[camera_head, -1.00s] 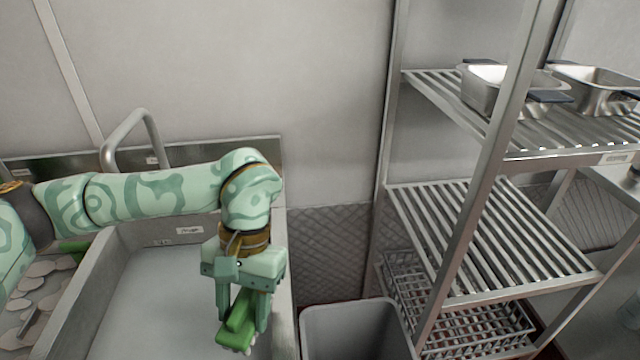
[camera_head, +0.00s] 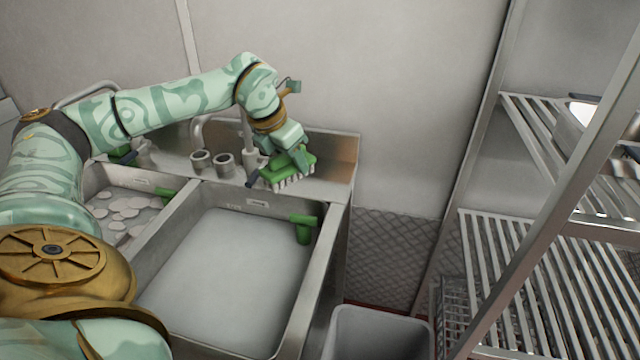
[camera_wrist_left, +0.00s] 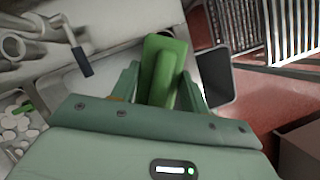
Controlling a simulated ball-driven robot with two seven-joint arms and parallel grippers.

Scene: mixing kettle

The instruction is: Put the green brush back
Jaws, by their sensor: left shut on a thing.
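The green brush (camera_head: 294,170) has a green back and handle and pale bristles that point down. My left gripper (camera_head: 289,161) is shut on it, at the back right corner of the sink unit. In the head view the brush appears over the back ledge; I cannot tell whether its bristles touch the ledge. The left wrist view shows the green brush (camera_wrist_left: 165,72) between the two fingers. My right gripper is not in view.
A sink basin (camera_head: 225,285) holds greyish water, with a green handled thing (camera_head: 304,228) at its right wall. Grey cylinders (camera_head: 224,164) and a dark-handled lever (camera_head: 253,178) stand close left of the brush. A wire shelf (camera_head: 545,265) and a grey bin (camera_head: 378,335) are at the right.

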